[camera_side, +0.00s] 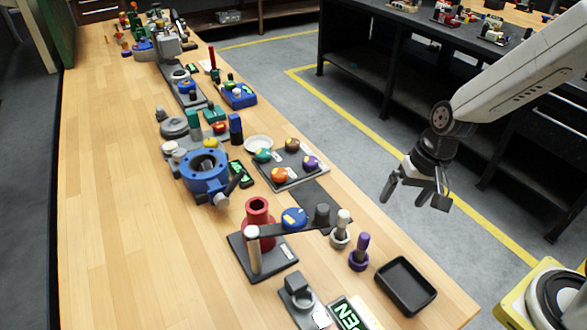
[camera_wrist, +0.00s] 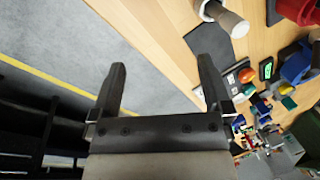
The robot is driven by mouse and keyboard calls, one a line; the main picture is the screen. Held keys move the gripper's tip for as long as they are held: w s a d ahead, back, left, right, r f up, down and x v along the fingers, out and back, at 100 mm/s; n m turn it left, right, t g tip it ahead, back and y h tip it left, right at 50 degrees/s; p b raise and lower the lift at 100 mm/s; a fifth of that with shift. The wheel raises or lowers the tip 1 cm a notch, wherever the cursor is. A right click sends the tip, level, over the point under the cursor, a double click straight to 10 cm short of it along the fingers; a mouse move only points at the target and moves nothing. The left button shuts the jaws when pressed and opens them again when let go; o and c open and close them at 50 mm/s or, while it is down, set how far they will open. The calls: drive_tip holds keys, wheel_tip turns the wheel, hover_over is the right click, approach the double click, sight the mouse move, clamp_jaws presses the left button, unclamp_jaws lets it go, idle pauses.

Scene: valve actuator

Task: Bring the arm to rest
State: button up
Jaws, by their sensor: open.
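My gripper (camera_side: 402,193) hangs at the right in the side view, past the long edge of the wooden bench and above the grey floor. Its fingers point down and to the left, apart and empty. In the wrist view my gripper (camera_wrist: 160,82) shows two dark fingers spread wide, with floor and the bench edge behind them. It touches nothing. On the bench (camera_side: 110,200) a blue valve body (camera_side: 204,178) stands near the middle. A red valve part (camera_side: 257,212) stands on a dark base plate nearer the camera.
A black tray (camera_side: 406,285) and a purple-handled piece (camera_side: 360,250) stand near the bench's right corner. A plate with coloured knobs (camera_side: 285,172) lies beyond. A black workbench (camera_side: 400,70) stands behind. The floor between the benches is open.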

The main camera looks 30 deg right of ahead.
drive_tip(key=s+d+n, duration=0.1)
drive_tip(key=s+d+n+t+h, duration=0.1)
drive_tip(key=d+n, duration=0.1)
drive_tip(key=s+d+n+h, duration=0.1)
drive_tip(key=n, duration=0.1)
drive_tip(key=shift+d+r, duration=0.35)
drive_tip(key=shift+d, duration=0.05)
